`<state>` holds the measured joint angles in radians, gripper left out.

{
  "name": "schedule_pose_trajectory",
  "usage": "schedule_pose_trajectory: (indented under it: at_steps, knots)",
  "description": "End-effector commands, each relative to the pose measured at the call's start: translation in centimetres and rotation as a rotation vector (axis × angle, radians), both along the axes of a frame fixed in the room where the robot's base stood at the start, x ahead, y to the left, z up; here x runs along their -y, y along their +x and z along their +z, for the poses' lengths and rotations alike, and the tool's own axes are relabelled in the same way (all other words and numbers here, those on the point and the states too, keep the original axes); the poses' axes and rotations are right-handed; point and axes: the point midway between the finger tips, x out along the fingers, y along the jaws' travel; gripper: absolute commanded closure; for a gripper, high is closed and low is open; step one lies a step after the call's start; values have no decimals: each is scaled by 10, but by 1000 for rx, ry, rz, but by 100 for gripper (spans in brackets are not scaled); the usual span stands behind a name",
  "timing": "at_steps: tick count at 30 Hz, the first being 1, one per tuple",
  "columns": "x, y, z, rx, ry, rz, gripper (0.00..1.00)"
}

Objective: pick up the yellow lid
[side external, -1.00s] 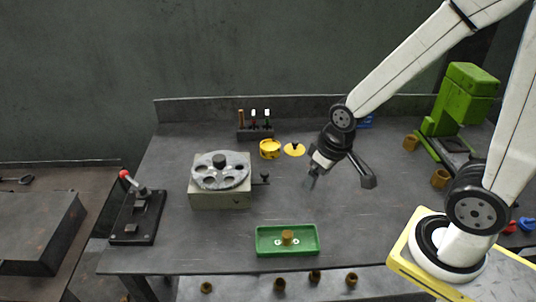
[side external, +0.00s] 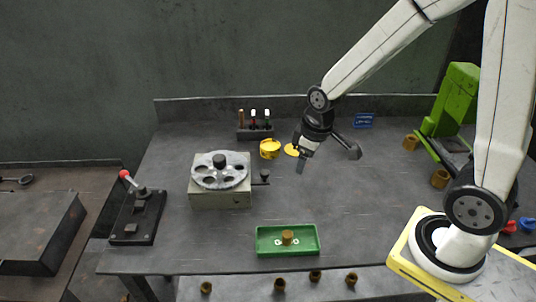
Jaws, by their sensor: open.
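The yellow lid (side external: 290,150) lies flat on the grey table, right of a yellow pot (side external: 269,149). My gripper (side external: 300,170) is open and empty, pointing down in front of the lid and a little to its right in the picture. The gripper and wrist hide the right part of the lid and its dark knob. I cannot tell how high the fingers are above the table.
A grey rotary fixture (side external: 220,185) stands left of the gripper. A tool rack (side external: 254,133) is behind the pot. A green tray (side external: 262,248) is at the front edge. A green press (side external: 462,100) stands right. The middle right of the table (side external: 370,200) is clear.

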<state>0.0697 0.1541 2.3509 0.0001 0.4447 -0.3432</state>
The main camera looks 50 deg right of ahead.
Motion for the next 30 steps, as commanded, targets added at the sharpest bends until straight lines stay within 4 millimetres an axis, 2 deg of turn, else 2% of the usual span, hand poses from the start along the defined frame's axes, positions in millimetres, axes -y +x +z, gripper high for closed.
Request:
schedule_pose_trajectory:
  at_steps: [6,15,24,30]
  knots:
    - [29,46,-4,-43,-48,231,25]
    - [74,100,-17,-99,-92,565,25]
    - [127,140,-37,-143,-113,901,25]
    - [163,158,-54,-163,-115,1114,25]
